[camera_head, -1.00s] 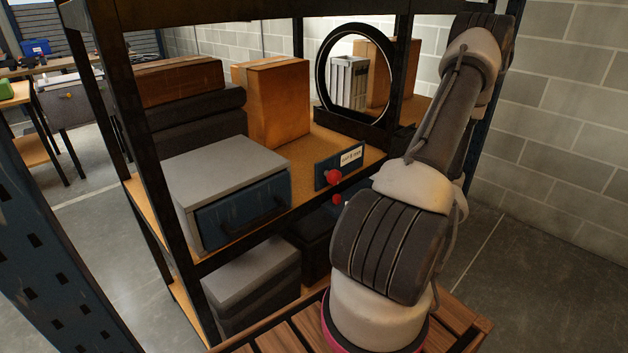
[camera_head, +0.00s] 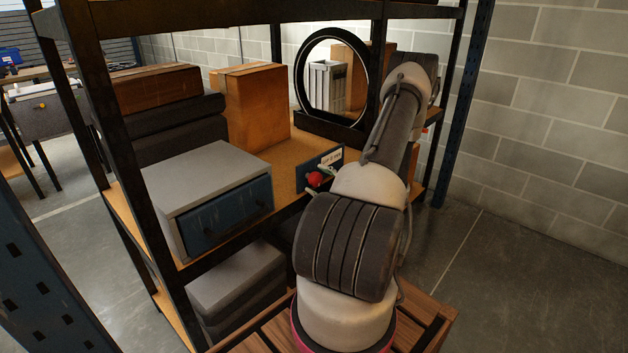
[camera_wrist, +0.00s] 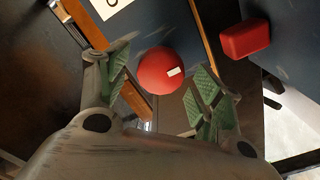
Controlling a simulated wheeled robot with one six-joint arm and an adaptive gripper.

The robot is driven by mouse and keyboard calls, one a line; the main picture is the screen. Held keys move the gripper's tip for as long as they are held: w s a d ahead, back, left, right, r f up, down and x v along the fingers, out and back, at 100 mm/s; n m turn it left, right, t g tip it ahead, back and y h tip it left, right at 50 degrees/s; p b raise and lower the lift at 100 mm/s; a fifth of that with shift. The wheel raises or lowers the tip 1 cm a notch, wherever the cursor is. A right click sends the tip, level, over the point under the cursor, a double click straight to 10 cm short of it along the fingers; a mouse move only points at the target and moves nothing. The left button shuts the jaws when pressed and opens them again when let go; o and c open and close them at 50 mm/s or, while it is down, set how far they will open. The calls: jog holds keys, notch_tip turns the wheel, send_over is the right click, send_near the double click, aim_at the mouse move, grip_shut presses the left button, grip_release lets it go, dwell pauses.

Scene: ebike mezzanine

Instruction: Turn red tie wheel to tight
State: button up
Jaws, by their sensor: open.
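The round red tie wheel (camera_head: 316,179) sits on the front of a blue panel (camera_head: 322,163) with a white label at the shelf's front edge. In the wrist view the red wheel (camera_wrist: 171,70) shows a small white mark and lies between and just beyond the fingertips. My gripper (camera_wrist: 160,78) is open, its two green-padded fingers on either side of the wheel. I cannot tell whether either pad touches it. In the head view my arm hides most of the gripper; a bit of finger shows beside the wheel. The label's text is mostly cut off in the wrist view.
A red block (camera_wrist: 245,39) sits on another blue surface right of the wheel in the wrist view. A grey cabinet with a blue drawer (camera_head: 226,213) stands left of the panel. A cardboard box (camera_head: 250,105) and a wheel rim (camera_head: 304,88) stand behind. Dark shelf posts flank the opening.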

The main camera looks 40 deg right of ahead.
jog(key=shift+w, duration=1.3)
jog(key=shift+a, duration=0.1)
jog(key=c, duration=1)
jog(key=shift+c, duration=0.2)
